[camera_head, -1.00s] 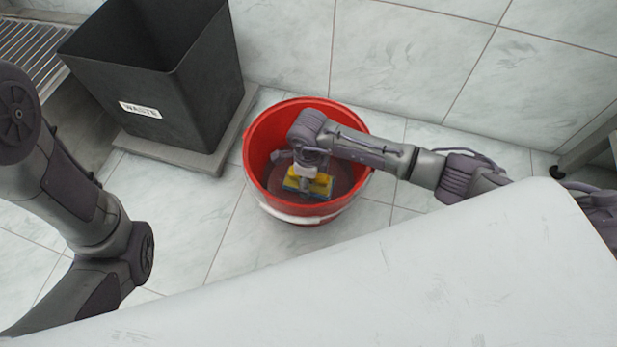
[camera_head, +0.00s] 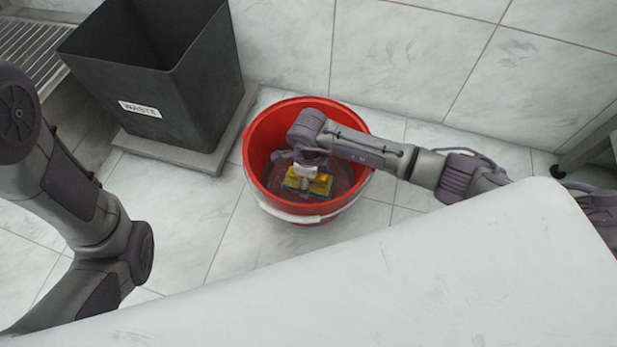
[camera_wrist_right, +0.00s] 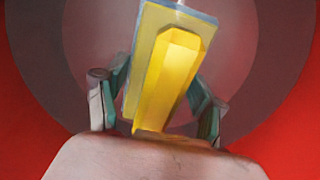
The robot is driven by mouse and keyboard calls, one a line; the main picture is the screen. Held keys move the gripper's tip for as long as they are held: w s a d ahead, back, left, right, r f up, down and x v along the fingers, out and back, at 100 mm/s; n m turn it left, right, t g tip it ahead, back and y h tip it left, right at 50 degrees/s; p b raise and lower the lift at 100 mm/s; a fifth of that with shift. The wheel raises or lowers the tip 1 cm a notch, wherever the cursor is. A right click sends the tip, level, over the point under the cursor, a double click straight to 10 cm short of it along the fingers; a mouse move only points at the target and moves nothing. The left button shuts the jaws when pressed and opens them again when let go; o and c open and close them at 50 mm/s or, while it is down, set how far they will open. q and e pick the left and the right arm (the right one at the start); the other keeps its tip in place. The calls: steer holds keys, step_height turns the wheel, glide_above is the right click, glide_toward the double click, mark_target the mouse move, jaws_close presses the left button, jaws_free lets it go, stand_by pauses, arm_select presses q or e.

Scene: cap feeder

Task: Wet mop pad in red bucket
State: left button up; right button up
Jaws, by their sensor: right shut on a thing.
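The red bucket (camera_head: 258,155) stands upright on the tiled floor, its white handle resting along the front. Greyish liquid (camera_head: 342,178) shows in its bottom. My right gripper (camera_head: 307,172) reaches down inside the bucket. It is shut on the mop pad (camera_head: 320,184), which has a yellow block on top and a blue-grey pad under it. In the right wrist view the pad (camera_wrist_right: 175,70) sits tilted between the two fingers, over or in the liquid; how deep it is I cannot tell. My left arm shows at the left, but its gripper is out of view.
A black waste bin (camera_head: 165,100) stands on a grey base behind and left of the bucket. A white surface (camera_head: 400,270) fills the front right. The tiled wall is close behind the bucket.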

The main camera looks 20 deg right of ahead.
steer(key=shift+f, duration=0.35)
steer(key=shift+f, duration=0.1)
stand_by(1.2)
step_height(320, 180, up, 7)
steer(key=p, duration=0.6)
steer(key=shift+p, duration=0.3)
